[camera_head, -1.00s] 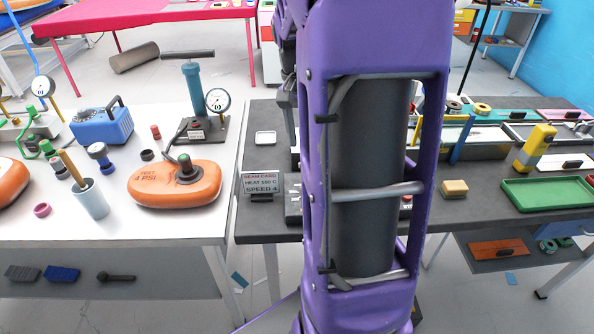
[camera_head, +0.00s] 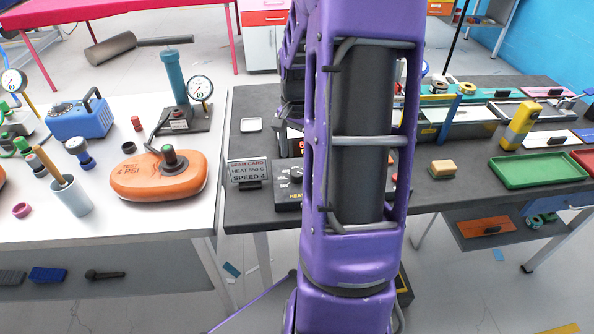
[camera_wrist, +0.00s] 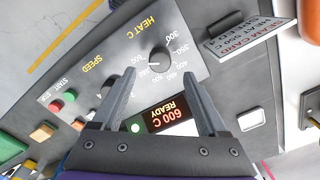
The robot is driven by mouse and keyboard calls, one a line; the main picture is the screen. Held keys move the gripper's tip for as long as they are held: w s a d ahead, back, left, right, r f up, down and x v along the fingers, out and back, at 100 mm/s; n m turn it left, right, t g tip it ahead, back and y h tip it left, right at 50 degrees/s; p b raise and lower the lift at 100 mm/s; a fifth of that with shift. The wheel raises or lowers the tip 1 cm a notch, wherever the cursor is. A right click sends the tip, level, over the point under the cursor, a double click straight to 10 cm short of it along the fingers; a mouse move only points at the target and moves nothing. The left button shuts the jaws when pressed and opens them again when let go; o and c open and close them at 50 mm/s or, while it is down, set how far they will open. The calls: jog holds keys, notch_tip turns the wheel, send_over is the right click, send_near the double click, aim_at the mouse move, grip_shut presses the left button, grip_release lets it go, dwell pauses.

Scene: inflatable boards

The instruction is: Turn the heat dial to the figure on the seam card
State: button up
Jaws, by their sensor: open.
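The heat dial (camera_wrist: 160,60) is a dark round knob on the grey control panel (camera_wrist: 195,25), under the words HEAT C in the wrist view. A light pointer mark seems to face left in that view; its exact figure is too small to tell. The red display (camera_wrist: 168,115) reads 600 C READY, upside down. The seam card (camera_head: 248,172) stands left of the panel and appears to read HEAT 550 C, SPEED 4; it also shows in the wrist view (camera_wrist: 248,35). My gripper (camera_wrist: 159,72) is open, its fingertips on either side of the dial. Contact cannot be told.
The speed dial (camera_wrist: 110,84), a red button (camera_wrist: 56,106) and a green button (camera_wrist: 69,94) sit beside the heat dial. An orange pad (camera_head: 160,178) lies on the white table.

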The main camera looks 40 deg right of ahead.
aim_at(297, 172)
notch_tip(297, 172, down, 6)
jog(key=shift+r+b, duration=0.15)
jog(key=shift+b, duration=0.15)
grip_shut()
dwell(0.3)
